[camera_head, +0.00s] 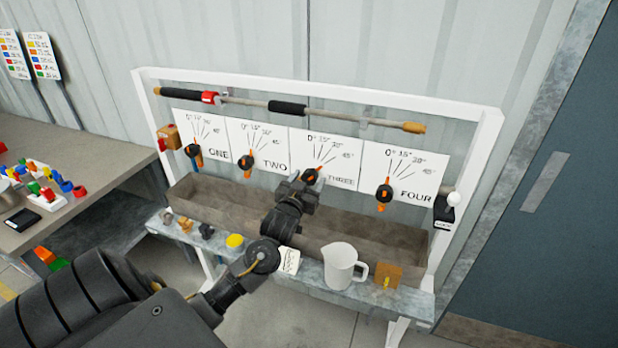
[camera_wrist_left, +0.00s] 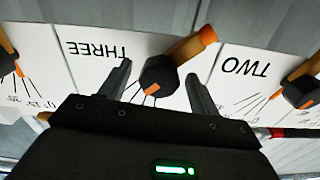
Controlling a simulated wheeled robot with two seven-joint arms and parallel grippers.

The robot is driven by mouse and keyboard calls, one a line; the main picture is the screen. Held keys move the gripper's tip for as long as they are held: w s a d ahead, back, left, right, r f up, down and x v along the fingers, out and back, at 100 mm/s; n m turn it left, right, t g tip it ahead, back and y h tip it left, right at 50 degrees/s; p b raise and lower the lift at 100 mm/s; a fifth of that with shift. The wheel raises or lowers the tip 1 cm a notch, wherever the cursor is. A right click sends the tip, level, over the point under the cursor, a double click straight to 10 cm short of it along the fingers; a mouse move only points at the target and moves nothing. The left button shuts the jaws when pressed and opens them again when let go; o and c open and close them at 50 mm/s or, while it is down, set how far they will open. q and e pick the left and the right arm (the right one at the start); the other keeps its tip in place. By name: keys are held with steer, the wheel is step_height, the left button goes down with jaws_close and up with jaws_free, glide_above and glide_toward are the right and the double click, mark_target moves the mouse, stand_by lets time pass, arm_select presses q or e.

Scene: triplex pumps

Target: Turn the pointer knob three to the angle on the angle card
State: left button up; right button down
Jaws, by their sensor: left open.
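Pointer knob three (camera_head: 311,177) is a black round knob with an orange part, mounted on the white dial card marked THREE (camera_head: 341,160). In the left wrist view, which is upside down, knob three (camera_wrist_left: 158,76) appears between my open fingers, with a gap on each side. My left gripper (camera_head: 301,184) is in front of the knob and partly hides it in the head view. Its fingers (camera_wrist_left: 159,72) hold nothing. A small white card with drawn lines (camera_head: 289,262), perhaps the angle card, stands on the front shelf; its marking is too small to read. My right gripper is not visible.
Knobs one (camera_head: 193,150), two (camera_head: 246,160) and four (camera_head: 384,192) sit on the same panel. A grey trough (camera_head: 370,232) runs below. A white jug (camera_head: 340,265) and wooden block (camera_head: 388,275) stand on the shelf. A long rod (camera_head: 340,115) spans above the dials.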

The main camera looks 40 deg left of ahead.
arm_select(q)
steer(key=shift+w+a, duration=0.15)
steer(key=shift+w, duration=0.2)
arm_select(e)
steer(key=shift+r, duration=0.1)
arm_select(q)
steer(key=shift+c, duration=0.4)
jaws_close()
